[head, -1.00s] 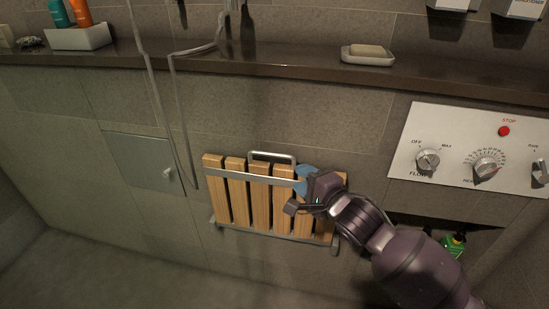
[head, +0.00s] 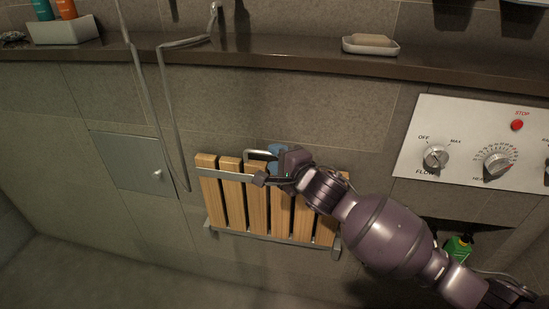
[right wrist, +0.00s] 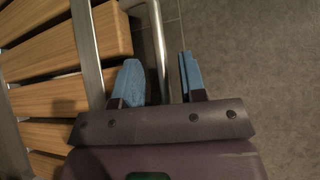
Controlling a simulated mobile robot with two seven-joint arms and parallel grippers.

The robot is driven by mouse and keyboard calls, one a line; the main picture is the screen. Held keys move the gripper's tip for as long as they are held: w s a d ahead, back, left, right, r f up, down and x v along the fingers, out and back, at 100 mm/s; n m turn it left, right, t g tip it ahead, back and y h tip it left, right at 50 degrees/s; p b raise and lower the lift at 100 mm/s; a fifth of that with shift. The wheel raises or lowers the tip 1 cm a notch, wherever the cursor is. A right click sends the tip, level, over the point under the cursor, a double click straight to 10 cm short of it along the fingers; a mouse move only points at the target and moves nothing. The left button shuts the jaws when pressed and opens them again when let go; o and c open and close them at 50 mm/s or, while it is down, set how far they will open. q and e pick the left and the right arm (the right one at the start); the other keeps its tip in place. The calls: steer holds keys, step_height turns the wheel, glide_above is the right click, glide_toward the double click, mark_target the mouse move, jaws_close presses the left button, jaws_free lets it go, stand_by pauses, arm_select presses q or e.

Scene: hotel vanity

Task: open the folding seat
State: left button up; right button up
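The folding seat (head: 233,200) has wooden slats in a metal frame and is folded up flat against the tiled wall, in the middle of the head view. A metal loop handle (head: 258,154) stands at its top edge. My right gripper (head: 272,165) is at the handle, hiding its right part. In the right wrist view, the handle bar (right wrist: 157,45) runs between the two blue fingers of my right gripper (right wrist: 160,80), with gaps on both sides. The gripper is open. The seat slats (right wrist: 55,55) show at left there. My left gripper is not in view.
A dark shelf (head: 230,52) above the seat bears a soap dish (head: 370,49) and a box of bottles (head: 62,30). A hose (head: 165,110) hangs left of the seat. A control panel (head: 470,150) is at right. The floor at lower left is clear.

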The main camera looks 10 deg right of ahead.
steer(key=shift+w+a+f, duration=0.1)
steer(key=shift+w+a, duration=0.15)
steer(key=shift+w, duration=0.2)
steer(key=shift+c, duration=0.2)
jaws_close()
